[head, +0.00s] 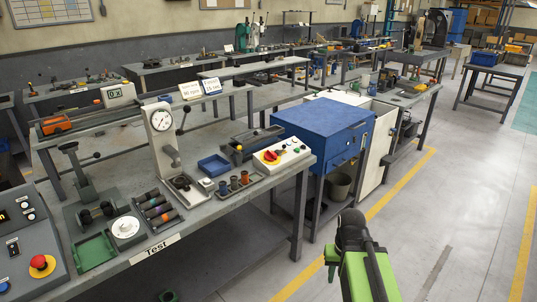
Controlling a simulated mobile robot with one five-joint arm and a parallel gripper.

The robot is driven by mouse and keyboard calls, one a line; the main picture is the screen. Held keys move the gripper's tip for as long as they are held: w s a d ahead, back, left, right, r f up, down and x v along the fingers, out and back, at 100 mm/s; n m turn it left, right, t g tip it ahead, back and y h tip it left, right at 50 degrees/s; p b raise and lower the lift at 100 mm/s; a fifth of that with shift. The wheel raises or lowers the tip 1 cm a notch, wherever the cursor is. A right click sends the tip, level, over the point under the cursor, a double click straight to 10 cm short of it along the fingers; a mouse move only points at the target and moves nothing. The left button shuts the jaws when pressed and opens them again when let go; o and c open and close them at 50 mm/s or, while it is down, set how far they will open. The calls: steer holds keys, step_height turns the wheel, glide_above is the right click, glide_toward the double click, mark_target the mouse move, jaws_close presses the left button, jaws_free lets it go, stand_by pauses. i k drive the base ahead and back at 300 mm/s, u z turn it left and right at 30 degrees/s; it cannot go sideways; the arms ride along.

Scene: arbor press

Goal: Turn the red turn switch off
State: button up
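The box has several small buttons beside the switch. The switch is too small in view to read its position. My arm, green and black, reaches up from the bottom of the head view. Its dark end, my gripper (352,225), is over the floor to the right of the bench, apart from the switch and lower in the picture. I cannot see its fingers clearly, and nothing shows held in it.
The grey test bench (215,215) carries a dial gauge stand (160,135), a blue tray (215,165) and a grey panel with a red mushroom button (42,265) at left. A blue cabinet (320,130) stands right of the bench. The floor (450,220) at right is clear.

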mark_target(268, 156)
steer(key=u, duration=1.2)
steer(key=i, duration=0.85)
steer(key=z, duration=0.15)
